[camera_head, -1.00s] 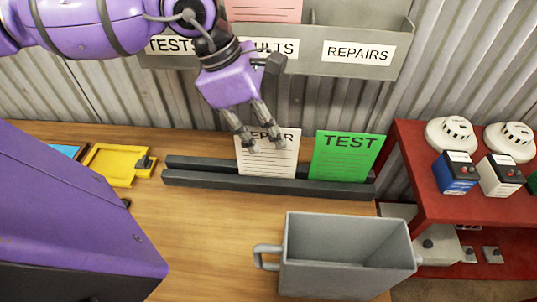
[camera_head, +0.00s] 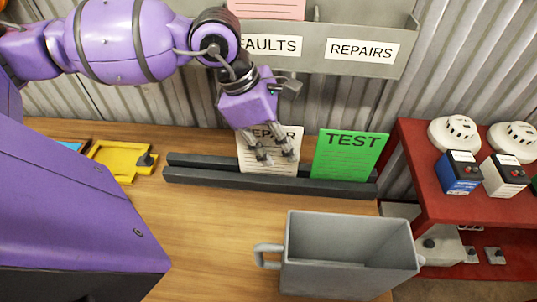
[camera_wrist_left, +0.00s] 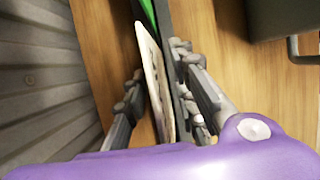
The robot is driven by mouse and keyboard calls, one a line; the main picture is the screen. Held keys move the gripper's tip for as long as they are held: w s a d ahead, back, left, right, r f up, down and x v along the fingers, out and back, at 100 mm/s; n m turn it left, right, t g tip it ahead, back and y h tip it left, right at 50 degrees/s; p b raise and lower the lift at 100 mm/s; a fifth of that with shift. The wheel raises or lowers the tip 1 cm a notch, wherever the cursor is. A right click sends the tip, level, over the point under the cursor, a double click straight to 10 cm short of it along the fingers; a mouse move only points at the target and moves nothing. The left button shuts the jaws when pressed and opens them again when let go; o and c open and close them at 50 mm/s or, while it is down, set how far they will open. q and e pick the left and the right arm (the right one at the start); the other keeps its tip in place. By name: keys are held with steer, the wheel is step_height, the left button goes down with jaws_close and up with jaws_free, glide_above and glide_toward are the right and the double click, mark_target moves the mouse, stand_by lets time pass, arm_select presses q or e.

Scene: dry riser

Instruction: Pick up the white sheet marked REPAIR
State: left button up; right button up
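The white sheet marked REPAIR (camera_head: 247,158) stands upright in a dark slotted rail (camera_head: 215,178) on the wooden bench, left of a green TEST sheet (camera_head: 350,155). My left gripper (camera_head: 277,159) reaches down over the white sheet and covers part of its lettering. In the left wrist view the white sheet (camera_wrist_left: 157,85) lies edge-on between the two fingers of my left gripper (camera_wrist_left: 158,72). The fingers are apart, with a gap on the left side of the sheet. My right gripper is not in view.
A grey wall rack (camera_head: 410,68) labelled FAULTS and REPAIRS hangs above, with a pink sheet (camera_head: 268,9) in it. A grey handled bin (camera_head: 350,276) stands in front. A yellow tray (camera_head: 112,160) lies left. A red shelf (camera_head: 430,205) with detectors stands right.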

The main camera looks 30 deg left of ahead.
arm_select(q)
steer(key=shift+f, duration=0.2)
stand_by(0.4)
jaws_close()
